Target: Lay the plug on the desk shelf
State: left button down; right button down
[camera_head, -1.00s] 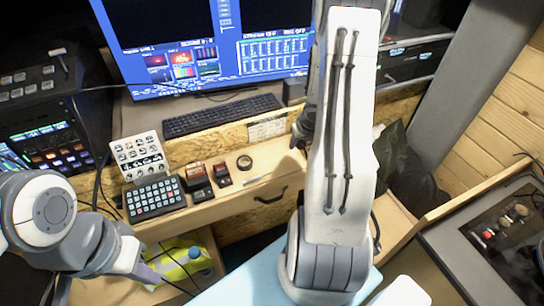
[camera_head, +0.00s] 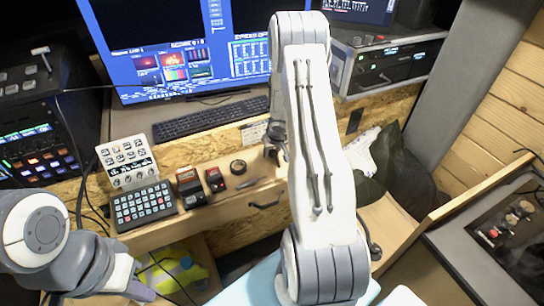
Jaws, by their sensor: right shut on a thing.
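My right gripper (camera_head: 275,147) is a dark shape partly hidden behind my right arm, over the back of the desk shelf near the keyboard. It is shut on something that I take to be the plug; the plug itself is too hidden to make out. The desk shelf (camera_head: 222,208) is a light wooden ledge with a dark drawer handle, carrying small devices on its left part. My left gripper (camera_head: 142,291) is low at the left, below the shelf and near a yellow-green item; its finger opening cannot be made out.
Behind are a keyboard (camera_head: 211,117) and monitor (camera_head: 200,45). A dark bag (camera_head: 397,170) lies at right. Bare shelf shows near the knob.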

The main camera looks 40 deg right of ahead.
jog(key=shift+r, duration=0.1)
jog(key=shift+f, duration=0.2)
jog(key=shift+c, duration=2.4)
grip_release()
